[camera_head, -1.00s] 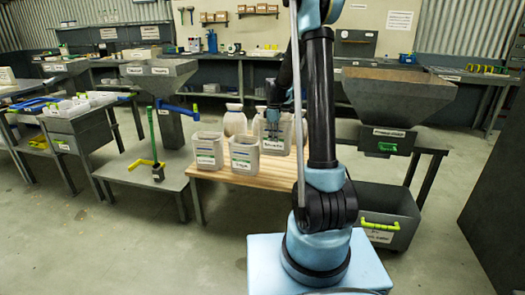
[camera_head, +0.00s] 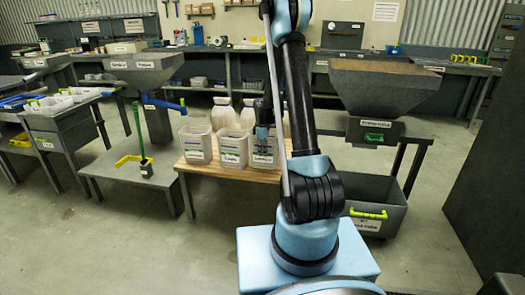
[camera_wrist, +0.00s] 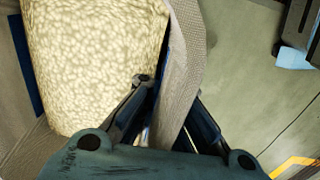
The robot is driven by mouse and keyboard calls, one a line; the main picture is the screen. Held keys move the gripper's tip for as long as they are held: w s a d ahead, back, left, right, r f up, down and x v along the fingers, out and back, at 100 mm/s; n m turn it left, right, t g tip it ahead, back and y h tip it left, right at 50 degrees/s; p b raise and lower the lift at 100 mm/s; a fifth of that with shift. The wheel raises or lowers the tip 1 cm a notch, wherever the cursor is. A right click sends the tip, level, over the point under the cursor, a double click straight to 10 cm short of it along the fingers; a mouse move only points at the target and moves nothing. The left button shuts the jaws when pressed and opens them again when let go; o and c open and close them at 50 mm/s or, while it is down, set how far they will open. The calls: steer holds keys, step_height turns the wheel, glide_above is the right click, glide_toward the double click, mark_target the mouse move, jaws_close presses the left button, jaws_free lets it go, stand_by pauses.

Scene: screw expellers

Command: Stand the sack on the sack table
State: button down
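The sack in my grip (camera_head: 264,156) is a pale, open-topped, labelled sack at the right end of a front row, upright over the low wood-topped table (camera_head: 210,170). Whether its base touches the wood is unclear. The wrist view shows pale seeds (camera_wrist: 95,60) filling it. My gripper (camera_head: 263,137) reaches down onto its rim. In the wrist view my gripper (camera_wrist: 170,105) has one finger inside the sack wall and one outside, pinching it. I take this wood-topped table as the sack table; its label is not readable.
Two similar open sacks, a middle one (camera_head: 233,148) and a left one (camera_head: 196,146), stand close to the left. Taller pale sacks (camera_head: 222,113) stand behind. A hopper machine (camera_head: 380,90) and grey bin (camera_head: 375,205) are at right; a green-handled tool (camera_head: 143,150) is at left.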

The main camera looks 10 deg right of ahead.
mark_target(263, 160)
steer(key=shift+f, duration=1.9)
steer(key=c, duration=1.8)
jaws_free()
